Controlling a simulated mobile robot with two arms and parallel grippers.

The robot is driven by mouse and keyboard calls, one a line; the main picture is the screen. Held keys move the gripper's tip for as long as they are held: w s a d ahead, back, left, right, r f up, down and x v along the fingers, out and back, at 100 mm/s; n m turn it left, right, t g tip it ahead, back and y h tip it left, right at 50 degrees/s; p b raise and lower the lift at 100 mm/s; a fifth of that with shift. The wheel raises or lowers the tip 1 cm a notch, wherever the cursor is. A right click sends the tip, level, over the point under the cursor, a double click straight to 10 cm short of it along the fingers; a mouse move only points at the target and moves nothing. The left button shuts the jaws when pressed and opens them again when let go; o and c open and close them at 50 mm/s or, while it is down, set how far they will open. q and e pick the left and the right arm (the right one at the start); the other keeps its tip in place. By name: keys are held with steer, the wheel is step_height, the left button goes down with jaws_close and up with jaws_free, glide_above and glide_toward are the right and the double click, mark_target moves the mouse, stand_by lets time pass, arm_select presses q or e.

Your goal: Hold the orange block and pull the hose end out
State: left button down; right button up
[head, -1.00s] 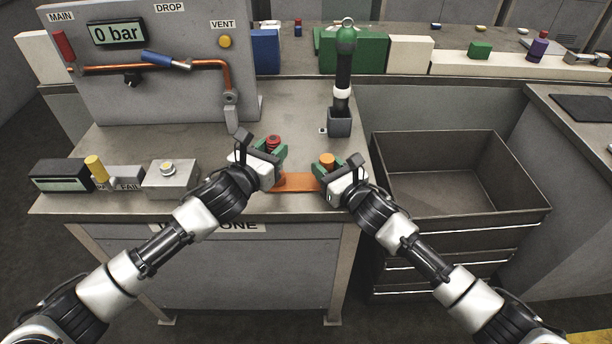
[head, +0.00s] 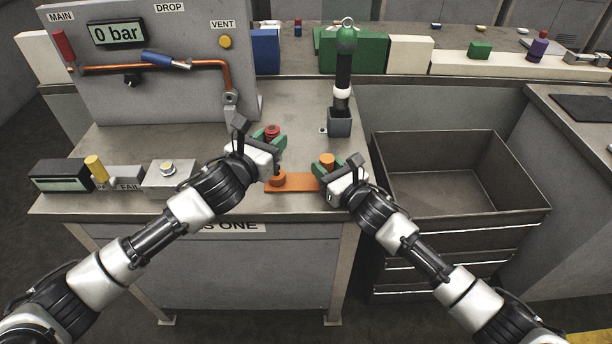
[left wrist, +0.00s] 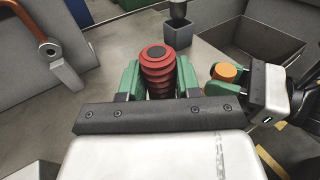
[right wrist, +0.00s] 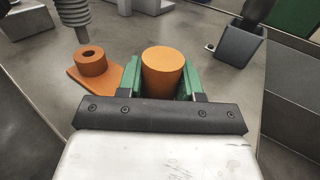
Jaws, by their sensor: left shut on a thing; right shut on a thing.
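The orange block (head: 296,183) lies flat on the bench, with a round socket at its left end and a tall post at its right end. My right gripper (head: 328,164) is shut on the post (right wrist: 163,72). My left gripper (head: 270,140) is shut on the hose end (left wrist: 158,72), a ribbed piece with a red top. In the right wrist view, its grey ribbed lower part (right wrist: 72,14) is above and apart from the socket (right wrist: 91,62), whose hole shows empty.
A panel reading 0 bar (head: 119,31) with a copper pipe stands behind on the left. A grey box (head: 170,178) sits left on the bench. A black-and-green tool stands in a dark holder (head: 340,126) behind. An open bin (head: 405,196) is at right.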

mark_target(270, 130)
arm_select(q)
steer(key=shift+r, duration=1.65)
arm_select(e)
steer(key=shift+f, duration=0.2)
steer(key=o, duration=1.1)
steer(key=shift+r, duration=0.1)
steer(key=v, duration=1.2)
